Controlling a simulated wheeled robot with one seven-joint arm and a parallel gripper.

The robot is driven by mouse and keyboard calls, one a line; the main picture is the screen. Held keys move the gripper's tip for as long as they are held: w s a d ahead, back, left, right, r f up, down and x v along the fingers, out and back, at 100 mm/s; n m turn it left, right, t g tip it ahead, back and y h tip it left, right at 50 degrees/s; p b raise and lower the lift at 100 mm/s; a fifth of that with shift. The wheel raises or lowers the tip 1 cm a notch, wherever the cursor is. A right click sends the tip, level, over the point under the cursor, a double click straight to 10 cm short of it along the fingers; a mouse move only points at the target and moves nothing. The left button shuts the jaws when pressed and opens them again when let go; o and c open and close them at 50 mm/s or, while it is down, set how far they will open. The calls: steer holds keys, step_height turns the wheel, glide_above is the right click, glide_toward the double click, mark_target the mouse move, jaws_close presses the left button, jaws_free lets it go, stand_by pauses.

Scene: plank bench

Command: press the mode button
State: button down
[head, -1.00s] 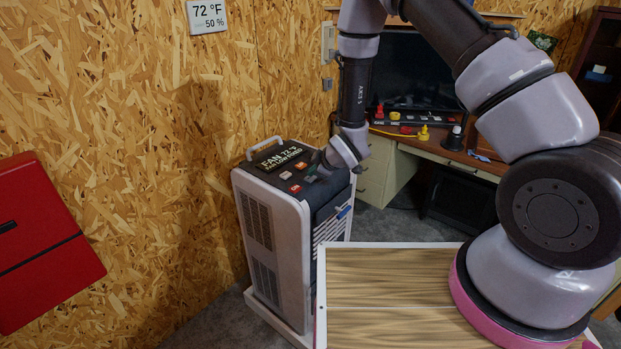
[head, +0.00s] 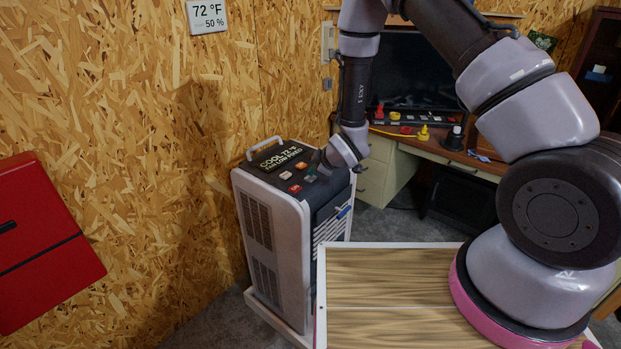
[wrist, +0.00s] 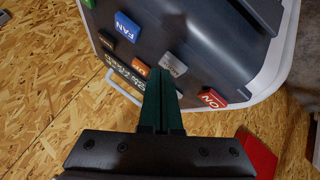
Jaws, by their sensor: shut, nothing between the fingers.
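The white and dark portable air unit (head: 272,225) stands against the wall. Its top display (head: 278,157) reads COOL 72°F. On its panel are an orange button (head: 301,166), a pale button (head: 286,175) and a red button (head: 295,189). In the wrist view the pale grey button (wrist: 174,65) lies just beyond my fingertips; its lettering is too blurred to read, so I cannot confirm it is the mode button. My gripper (wrist: 160,72) is shut and empty, its dark green fingers pointing at the panel. Whether the tips touch a button is hidden. It also shows in the head view (head: 312,172).
The wrist view also shows a blue FAN button (wrist: 127,27) and a red ON button (wrist: 211,97). A carrying handle (head: 264,147) rises at the unit's back edge. A desk (head: 455,155) with a dark monitor stands behind; a red box (head: 45,240) is at left.

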mark_target(313, 179)
steer(key=shift+r, duration=0.5)
steer(key=shift+r, duration=2.5)
